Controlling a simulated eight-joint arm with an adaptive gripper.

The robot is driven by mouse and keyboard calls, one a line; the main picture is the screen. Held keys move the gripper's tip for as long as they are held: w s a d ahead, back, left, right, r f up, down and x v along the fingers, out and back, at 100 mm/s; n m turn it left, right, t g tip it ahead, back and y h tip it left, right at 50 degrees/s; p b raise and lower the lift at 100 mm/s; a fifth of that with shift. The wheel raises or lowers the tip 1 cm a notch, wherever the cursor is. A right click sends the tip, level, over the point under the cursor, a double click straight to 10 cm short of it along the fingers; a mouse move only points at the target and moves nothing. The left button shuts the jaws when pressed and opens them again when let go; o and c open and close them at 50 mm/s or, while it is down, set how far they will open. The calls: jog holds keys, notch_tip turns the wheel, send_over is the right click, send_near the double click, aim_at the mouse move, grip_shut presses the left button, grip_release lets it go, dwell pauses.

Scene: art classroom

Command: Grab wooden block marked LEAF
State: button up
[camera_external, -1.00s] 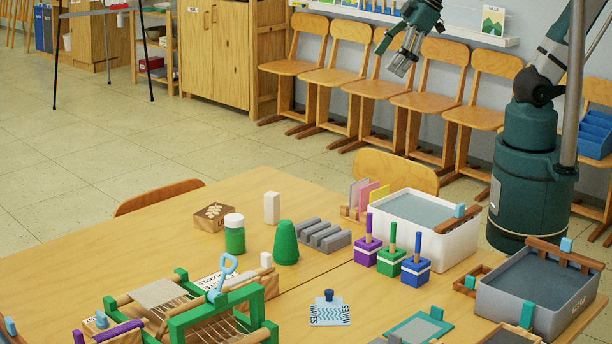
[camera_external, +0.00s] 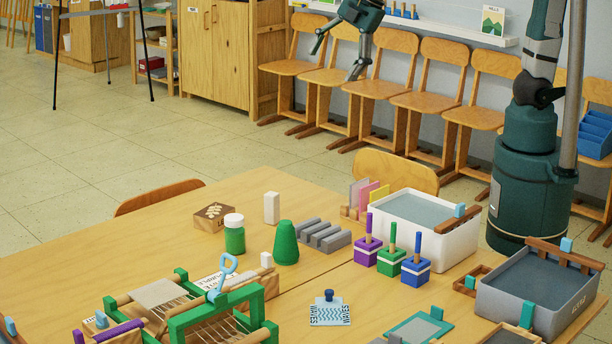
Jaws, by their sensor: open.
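A wooden block (camera_external: 214,217) with a pale leaf-like print on its top lies on the far part of the table. No LEAF lettering is readable at this size. My gripper (camera_external: 356,72) hangs in the air at the top of the view, in front of the row of chairs. It is open and empty, well above and to the right of the block in the picture.
Near the block stand a green-bodied jar (camera_external: 234,234), a white upright block (camera_external: 271,208) and a green cone (camera_external: 286,243). Grey ridged blocks (camera_external: 324,235) and a white tub (camera_external: 445,246) lie further right. A green-framed loom (camera_external: 215,312) fills the front. The table left of the block is clear.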

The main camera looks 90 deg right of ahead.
jog(key=w+a+f+n, duration=0.3)
jog(key=w+a+n, duration=0.15)
jog(key=w, duration=0.45)
jog(key=n+g+h+b, duration=0.2)
jog(key=n, duration=1.1)
send_near(214, 211)
jog(key=shift+w+d+f, duration=0.1)
jog(key=shift+d+f, duration=0.5)
jog(key=shift+f, duration=0.2)
jog(key=shift+w+a+f, duration=0.1)
jog(key=shift+a+f, duration=0.1)
jog(key=shift+f, duration=0.15)
jog(key=shift+x, duration=1.25)
jog(key=shift+b+x, duration=0.8)
jog(key=shift+x, duration=1.8)
jog(key=shift+w+a, duration=0.1)
jog(key=shift+w, duration=0.05)
